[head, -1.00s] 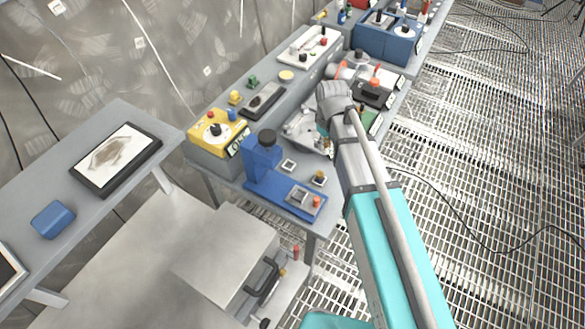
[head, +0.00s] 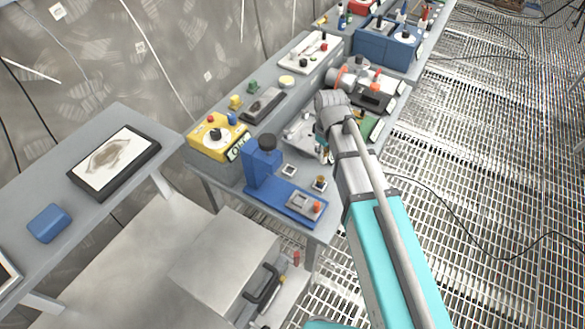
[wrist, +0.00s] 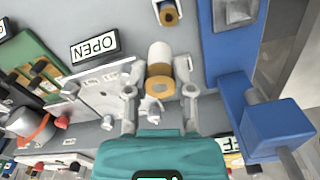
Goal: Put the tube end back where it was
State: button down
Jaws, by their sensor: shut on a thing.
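My gripper (wrist: 159,88) is shut on the tube end (wrist: 159,56), a short cylinder with a white part and a tan ring, in the wrist view. One finger is on each side of it, and it is held over the grey bench. In the head view my gripper (head: 322,146) is behind the blue press, and the tube end cannot be made out there. A similar tan-ended piece (wrist: 168,14) sits in a pale square holder; it also shows in the head view (head: 320,183). A pale square holder (head: 289,170) beside the press looks empty.
The blue press (head: 262,165) stands close to my gripper, at the right of the wrist view (wrist: 277,130). An OPEN sign (wrist: 95,48), a green board (wrist: 30,60) and a red-ringed fitting (wrist: 36,127) lie on the left there. A yellow control box (head: 218,136) stands behind the press.

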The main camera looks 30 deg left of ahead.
jog(key=a+f+b, duration=0.2)
jog(key=a, duration=0.1)
jog(key=a+f+b, duration=0.2)
jog(key=a, duration=0.1)
jog(key=a+f+b, duration=0.2)
jog(key=a+f, duration=0.1)
jog(key=a, duration=0.1)
jog(key=shift+s, duration=0.2)
jog(key=shift+a+f+b, duration=0.45)
jog(key=shift+f+b, duration=0.05)
jog(key=shift+b, duration=0.25)
jog(key=shift+s, duration=0.1)
jog(key=shift+a+f+b, duration=0.3)
jog(key=shift+f+b, duration=0.15)
jog(key=shift+a+f+b, duration=0.15)
jog(key=shift+f+b, duration=1.4)
jog(key=shift+f, duration=0.2)
jog(key=shift+c, duration=2.4)
grip_release()
jog(key=shift+r, duration=0.1)
